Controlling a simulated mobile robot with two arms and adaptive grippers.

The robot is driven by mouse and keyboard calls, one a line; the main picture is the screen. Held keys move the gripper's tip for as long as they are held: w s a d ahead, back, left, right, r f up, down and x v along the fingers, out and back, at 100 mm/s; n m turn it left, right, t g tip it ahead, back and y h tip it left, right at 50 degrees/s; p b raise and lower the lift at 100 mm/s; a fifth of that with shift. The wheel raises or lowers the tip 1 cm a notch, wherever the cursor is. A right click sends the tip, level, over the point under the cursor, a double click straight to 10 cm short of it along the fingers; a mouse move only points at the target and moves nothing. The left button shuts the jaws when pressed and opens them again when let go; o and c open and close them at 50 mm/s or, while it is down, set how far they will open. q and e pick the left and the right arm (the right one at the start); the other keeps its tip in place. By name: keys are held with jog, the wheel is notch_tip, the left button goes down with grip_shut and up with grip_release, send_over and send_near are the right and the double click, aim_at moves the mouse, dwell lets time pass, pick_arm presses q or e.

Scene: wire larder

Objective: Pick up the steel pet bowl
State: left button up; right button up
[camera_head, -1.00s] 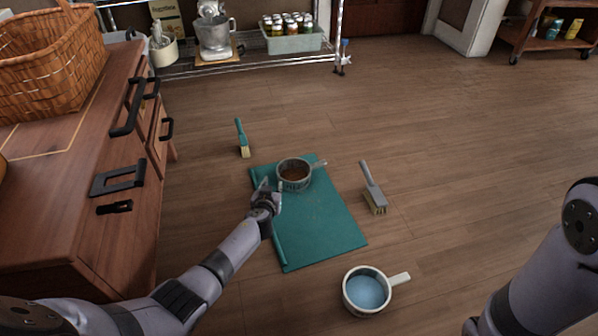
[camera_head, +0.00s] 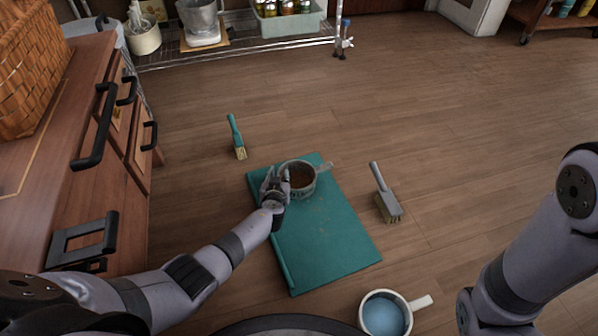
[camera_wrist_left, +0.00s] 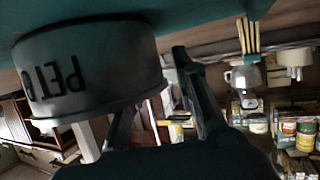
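The steel pet bowl (camera_head: 309,188) stands on the far part of a teal mat (camera_head: 322,240) on the floor, with brown contents inside. In the left wrist view the bowl (camera_wrist_left: 95,70) appears upside down, its dark "PET" lettering facing the camera. My left gripper (camera_head: 276,184) is at the bowl's near left side. In the wrist view its fingers (camera_wrist_left: 160,100) are spread. One finger shows by the rim, its tip hidden by the bowl; the other is outside, with a small gap to the wall. My right arm is at the right; its gripper is out of view.
A teal-handled brush (camera_head: 235,135) lies left of the mat and a grey brush (camera_head: 386,194) lies right of it. A white pot with blue contents (camera_head: 407,309) stands near the front. A wooden cabinet (camera_head: 105,190) is at left, a wire shelf (camera_head: 240,48) behind.

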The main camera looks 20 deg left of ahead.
pick_arm(q)
jog(key=shift+w+f, duration=0.1)
jog(key=shift+w, duration=0.1)
grip_shut()
dwell(0.6)
